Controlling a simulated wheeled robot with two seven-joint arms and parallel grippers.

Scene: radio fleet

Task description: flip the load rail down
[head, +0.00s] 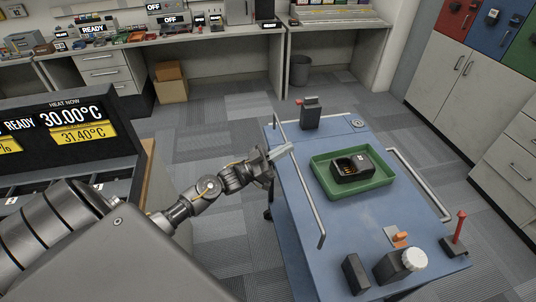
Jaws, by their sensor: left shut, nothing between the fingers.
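A blue cart (285,200) stands right of centre. A pale metal rail (309,205) runs along its left side, and a second metal rail (420,185) runs along its right side. No label tells which is the load rail. Both appear raised at the cart's edges. My left gripper (281,152) is shut and empty at the cart's left edge. It overlaps the upper part of the left rail in the picture; I cannot tell whether it touches it. My right gripper is out of view.
A green tray (322,178) on the cart holds a black charger cradle (352,168). A black radio (310,113) stands at the far end. An orange switch (400,238), a white knob (415,259) and a red-topped lever (460,226) are at the near end.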

